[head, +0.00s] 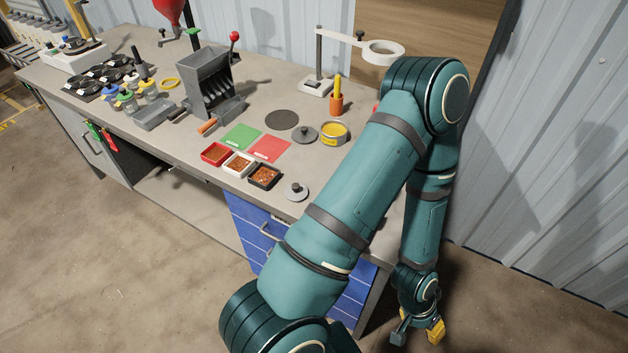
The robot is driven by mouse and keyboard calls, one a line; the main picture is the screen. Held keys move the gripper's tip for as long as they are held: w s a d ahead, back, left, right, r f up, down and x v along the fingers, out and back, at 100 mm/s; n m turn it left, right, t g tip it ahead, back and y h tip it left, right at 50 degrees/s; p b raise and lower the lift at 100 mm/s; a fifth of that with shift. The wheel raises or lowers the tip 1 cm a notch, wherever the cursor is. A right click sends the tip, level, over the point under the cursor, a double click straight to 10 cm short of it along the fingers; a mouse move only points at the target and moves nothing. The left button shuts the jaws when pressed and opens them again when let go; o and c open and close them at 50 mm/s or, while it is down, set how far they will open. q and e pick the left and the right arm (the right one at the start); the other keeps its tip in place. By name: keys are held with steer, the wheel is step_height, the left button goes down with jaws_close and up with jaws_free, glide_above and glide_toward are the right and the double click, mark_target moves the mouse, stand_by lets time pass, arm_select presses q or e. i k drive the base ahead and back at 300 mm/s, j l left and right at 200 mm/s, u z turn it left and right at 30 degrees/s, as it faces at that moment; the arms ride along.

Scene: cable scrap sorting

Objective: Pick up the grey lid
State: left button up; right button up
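Two round grey pieces with a central knob lie on the workbench, and I cannot tell for sure which one the task means. One grey lid (305,133) lies beside a yellow tin (334,132). A paler grey knobbed disc (296,191) lies near the front edge, right of the black tray. My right gripper (418,332) hangs low at the bottom right, beyond the bench's right end and well away from both. Its fingers look apart with nothing between them. My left gripper is out of view.
Red, white and black trays (264,177) line the front edge. Green and red mats (270,148), a dark disc (282,119), an orange cup (336,104) and a ring-headed stand (316,86) are nearby. A grey hopper machine (208,80) stands left. My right arm hides the bench's right end.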

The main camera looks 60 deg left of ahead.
mark_target(296, 191)
steer(key=k+u, duration=0.15)
steer(key=k, duration=0.5)
steer(key=u, duration=1.5)
steer(key=i+l+u, duration=0.3)
steer(key=l, duration=0.25)
steer(key=i, duration=0.1)
